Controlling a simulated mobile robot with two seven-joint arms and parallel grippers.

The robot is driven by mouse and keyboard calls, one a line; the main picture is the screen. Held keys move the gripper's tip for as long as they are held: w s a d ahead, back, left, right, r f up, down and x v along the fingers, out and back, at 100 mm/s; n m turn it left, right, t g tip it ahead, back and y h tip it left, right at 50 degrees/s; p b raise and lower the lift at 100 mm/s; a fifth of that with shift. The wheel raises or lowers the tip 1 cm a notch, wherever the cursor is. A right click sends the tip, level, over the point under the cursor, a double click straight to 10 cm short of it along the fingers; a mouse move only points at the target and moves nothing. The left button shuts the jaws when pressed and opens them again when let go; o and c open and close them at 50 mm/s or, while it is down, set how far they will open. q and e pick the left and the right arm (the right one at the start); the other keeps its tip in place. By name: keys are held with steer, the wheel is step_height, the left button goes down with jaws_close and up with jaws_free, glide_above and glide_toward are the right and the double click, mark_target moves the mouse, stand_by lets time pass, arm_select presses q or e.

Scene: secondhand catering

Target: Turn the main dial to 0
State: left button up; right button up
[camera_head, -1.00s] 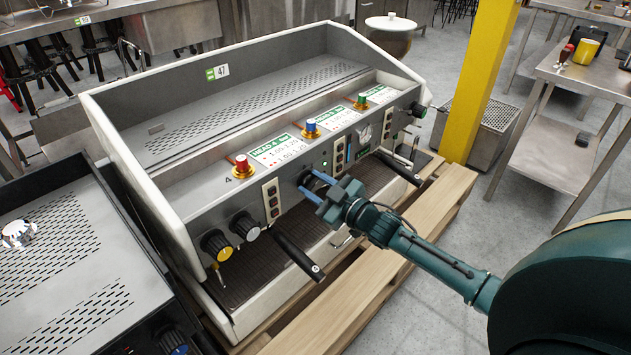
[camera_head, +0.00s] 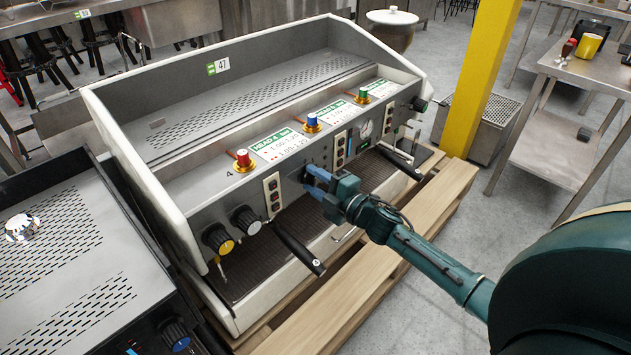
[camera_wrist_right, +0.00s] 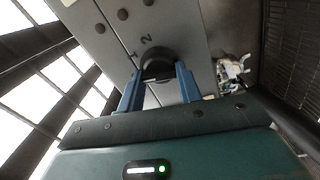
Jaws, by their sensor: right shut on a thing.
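The main dial (camera_wrist_right: 158,65) is a dark round knob on the grey front panel of the espresso machine (camera_head: 190,215). My right gripper (camera_wrist_right: 159,83) is shut on the dial, one blue finger on each side. In the head view my right gripper (camera_head: 314,183) sits against the middle of the panel and mostly hides the dial. My left gripper is not in view.
A gauge (camera_head: 366,128) is to the right. Wooden pallet boards (camera_head: 425,212) run below. A yellow post (camera_head: 482,80) stands at right.

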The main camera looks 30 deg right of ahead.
steer(key=shift+f+n, duration=0.1)
steer(key=shift+n, duration=1)
steer(key=o, duration=1)
steer(key=p+v, duration=0.1)
steer(key=v, duration=1.2)
